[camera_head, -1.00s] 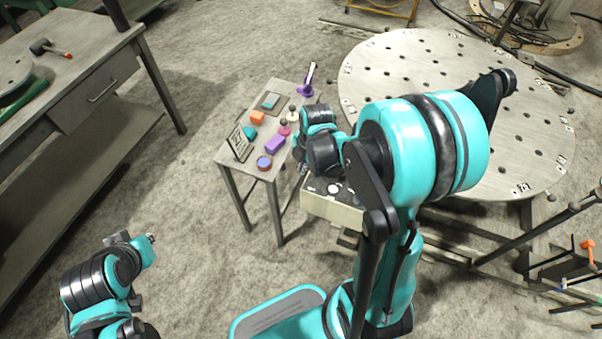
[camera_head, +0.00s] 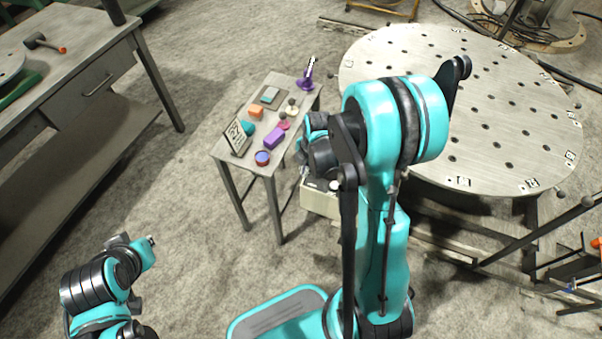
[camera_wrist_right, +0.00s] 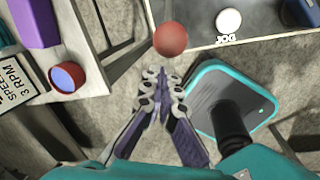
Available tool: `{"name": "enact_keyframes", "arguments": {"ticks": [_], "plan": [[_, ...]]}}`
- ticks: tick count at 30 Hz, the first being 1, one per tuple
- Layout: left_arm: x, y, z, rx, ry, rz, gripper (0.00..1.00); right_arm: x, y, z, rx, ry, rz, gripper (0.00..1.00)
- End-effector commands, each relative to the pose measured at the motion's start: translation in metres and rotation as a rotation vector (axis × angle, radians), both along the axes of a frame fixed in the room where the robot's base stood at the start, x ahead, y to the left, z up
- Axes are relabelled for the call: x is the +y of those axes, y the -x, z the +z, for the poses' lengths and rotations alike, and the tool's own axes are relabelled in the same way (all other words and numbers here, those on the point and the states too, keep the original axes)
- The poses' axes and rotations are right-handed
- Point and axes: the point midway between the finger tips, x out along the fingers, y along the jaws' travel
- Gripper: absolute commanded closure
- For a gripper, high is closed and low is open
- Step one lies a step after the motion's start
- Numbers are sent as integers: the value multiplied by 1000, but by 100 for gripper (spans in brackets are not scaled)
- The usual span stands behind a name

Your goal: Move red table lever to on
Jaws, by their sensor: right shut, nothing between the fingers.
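A small table (camera_head: 226,153) holds a small red-pink piece with a darker knob (camera_head: 284,123), which looks like the red lever. In the right wrist view a red ball knob (camera_wrist_right: 170,39) shows just beyond my right fingertips; its stem is hidden, and I cannot tell if it belongs to that piece. My right gripper (camera_wrist_right: 162,84) is shut and empty, below the ball in that view with a small apparent gap. In the head view my right arm hides its fingertips. My left gripper (camera_head: 150,241) is at the lower left, away from the table; its jaws are unclear.
A large round table (camera_head: 480,130) is behind my right arm.

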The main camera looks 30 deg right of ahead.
Motion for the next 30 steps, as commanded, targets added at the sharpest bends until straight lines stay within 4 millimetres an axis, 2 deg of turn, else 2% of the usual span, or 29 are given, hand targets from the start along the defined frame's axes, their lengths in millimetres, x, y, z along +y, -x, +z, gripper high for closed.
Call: {"name": "enact_keyframes", "arguments": {"ticks": [6,30], "plan": [[0,0,-3,0,0,0,100,-13,-3,5,0,0,0,100],[0,0,0,0,0,0,100,-21,-9,12,46,-53,0,100]]}}
